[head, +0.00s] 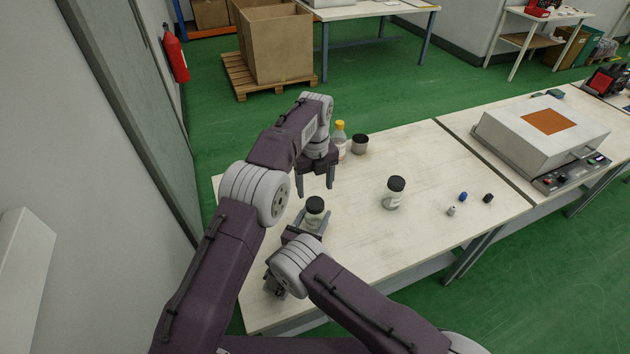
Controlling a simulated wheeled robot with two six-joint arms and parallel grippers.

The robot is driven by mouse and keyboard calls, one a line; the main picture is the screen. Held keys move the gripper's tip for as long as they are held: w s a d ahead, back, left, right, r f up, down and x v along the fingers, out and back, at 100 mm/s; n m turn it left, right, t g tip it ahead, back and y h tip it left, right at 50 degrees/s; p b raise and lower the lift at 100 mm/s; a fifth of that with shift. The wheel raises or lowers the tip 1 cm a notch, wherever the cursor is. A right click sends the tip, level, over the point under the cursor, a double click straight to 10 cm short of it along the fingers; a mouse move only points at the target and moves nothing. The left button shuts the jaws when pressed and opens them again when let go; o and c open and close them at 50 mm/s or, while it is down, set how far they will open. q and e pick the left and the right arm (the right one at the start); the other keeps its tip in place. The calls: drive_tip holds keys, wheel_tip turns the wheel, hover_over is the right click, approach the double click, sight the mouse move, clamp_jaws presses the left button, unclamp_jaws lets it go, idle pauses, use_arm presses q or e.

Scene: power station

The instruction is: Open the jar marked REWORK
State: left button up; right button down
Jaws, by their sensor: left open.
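A clear jar with a black lid (315,205) stands upright near the left end of the table. My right gripper (312,223) has its fingers on either side of this jar, below the lid, and looks closed on it. My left gripper (315,180) is open and empty, pointing down, just behind and above the jar. A second clear jar with a black lid (393,194) stands upright in the middle of the table. I cannot read a label on either jar, so I cannot tell which is marked REWORK.
A yellow-capped bottle (340,140) and a dark-topped cup (360,145) stand at the table's back edge. Small blue (463,196), grey (451,211) and black (488,198) pieces lie to the right. A hotplate-like device (540,132) fills the right table. The front middle is clear.

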sight(315, 203)
use_arm(q)
wheel_tip(315, 203, down, 6)
drive_tip(key=shift+f, duration=0.15)
